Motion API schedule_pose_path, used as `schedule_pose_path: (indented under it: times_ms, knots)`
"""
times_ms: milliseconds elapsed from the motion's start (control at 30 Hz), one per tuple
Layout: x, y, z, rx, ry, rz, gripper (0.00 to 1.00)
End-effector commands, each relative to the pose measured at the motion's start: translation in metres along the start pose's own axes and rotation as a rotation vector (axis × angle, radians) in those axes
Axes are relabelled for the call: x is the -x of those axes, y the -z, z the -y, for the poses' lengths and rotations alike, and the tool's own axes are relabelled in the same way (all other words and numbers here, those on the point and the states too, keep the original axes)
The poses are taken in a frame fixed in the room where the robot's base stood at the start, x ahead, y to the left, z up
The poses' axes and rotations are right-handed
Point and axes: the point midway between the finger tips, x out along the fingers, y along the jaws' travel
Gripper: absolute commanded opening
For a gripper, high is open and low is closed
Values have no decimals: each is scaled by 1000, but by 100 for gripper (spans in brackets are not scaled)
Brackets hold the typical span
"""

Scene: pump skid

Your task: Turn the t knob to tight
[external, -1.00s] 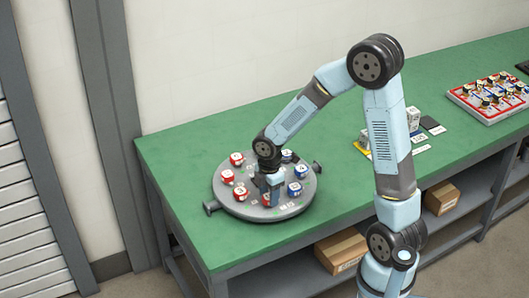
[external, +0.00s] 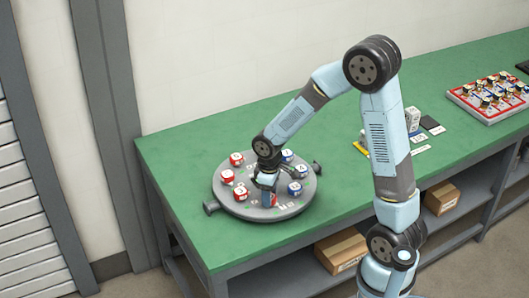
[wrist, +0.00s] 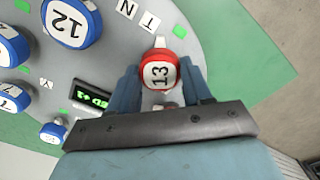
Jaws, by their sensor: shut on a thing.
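A red knob with a white top marked 13 (wrist: 160,74) stands on the grey round plate (wrist: 105,55) in the wrist view. My gripper (wrist: 161,82) has one blue finger on each side of it and is shut on it. White tags with T (wrist: 151,20) and N (wrist: 126,8) lie on the plate just beyond this knob. In the external view my gripper (external: 268,199) is low over the front part of the round plate (external: 225,206) and hides most of the held knob.
Blue knobs stand close by, one marked 12 (wrist: 66,22). A small dark display with green characters (wrist: 93,99) sits left of my gripper. Red and blue knobs ring the plate. The green table (external: 190,150) is clear around it.

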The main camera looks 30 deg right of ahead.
Motion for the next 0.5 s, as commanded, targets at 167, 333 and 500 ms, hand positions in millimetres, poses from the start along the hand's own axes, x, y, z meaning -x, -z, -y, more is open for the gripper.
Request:
schedule_pose_path:
  times_ms: [167,333,500]
  knots:
    - [1,1,-1,-165,-2,-3,19]
    - [1,1,-1,-309,-1,-4,19]
    - [1,1,-1,-427,-1,-4,19]
